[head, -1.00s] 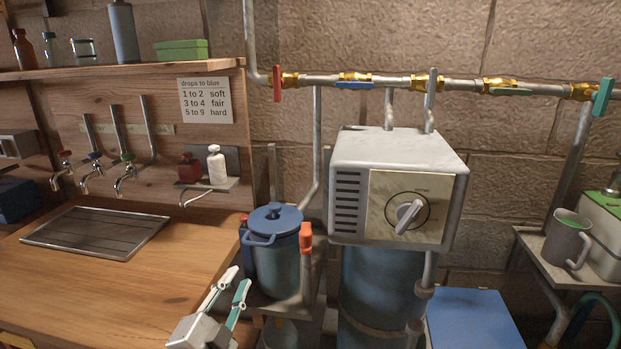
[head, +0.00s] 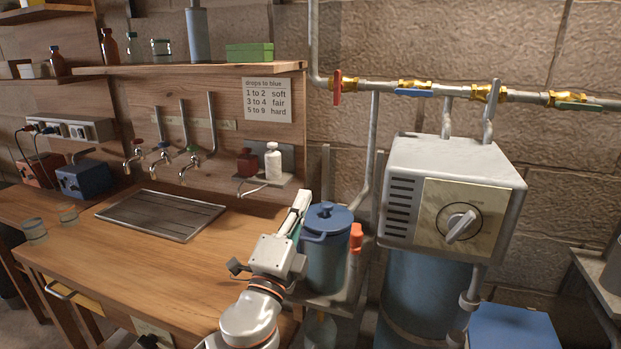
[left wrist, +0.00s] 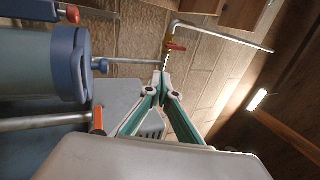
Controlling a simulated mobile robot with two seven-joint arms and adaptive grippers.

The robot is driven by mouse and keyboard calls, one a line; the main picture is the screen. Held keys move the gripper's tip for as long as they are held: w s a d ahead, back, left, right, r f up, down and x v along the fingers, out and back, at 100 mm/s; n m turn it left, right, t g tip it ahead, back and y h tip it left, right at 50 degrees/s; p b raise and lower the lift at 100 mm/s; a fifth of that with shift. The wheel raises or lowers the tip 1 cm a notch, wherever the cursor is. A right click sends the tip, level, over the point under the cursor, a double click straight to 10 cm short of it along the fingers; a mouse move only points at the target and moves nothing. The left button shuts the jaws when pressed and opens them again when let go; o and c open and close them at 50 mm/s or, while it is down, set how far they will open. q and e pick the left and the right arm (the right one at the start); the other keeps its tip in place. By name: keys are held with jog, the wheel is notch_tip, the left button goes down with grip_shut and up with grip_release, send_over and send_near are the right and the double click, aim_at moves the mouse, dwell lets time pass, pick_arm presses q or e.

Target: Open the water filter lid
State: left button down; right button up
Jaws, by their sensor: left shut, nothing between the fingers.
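The water filter (head: 325,258) is a blue-grey canister with a blue lid (head: 328,217) sitting down on its top and a blue handle loop towards its left front. My left gripper (head: 301,203) is just left of the filter, fingers pointing up, tips about level with the lid. Its fingers are shut with nothing between them. In the left wrist view the filter body (left wrist: 35,75) and blue rim (left wrist: 72,58) are at the left, apart from the gripper tips (left wrist: 163,78). Whether the gripper touches the filter is unclear in the head view.
A pipe with an orange-red cap (head: 356,238) stands close at the filter's right. The grey heater box (head: 455,170) is further right. A small shelf with bottles (head: 270,184) is behind the gripper. The wooden counter (head: 180,265) is mostly clear at left.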

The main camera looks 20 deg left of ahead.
pick_arm(q)
jog(key=shift+p+x, duration=0.4)
jog(key=shift+x, duration=2.45)
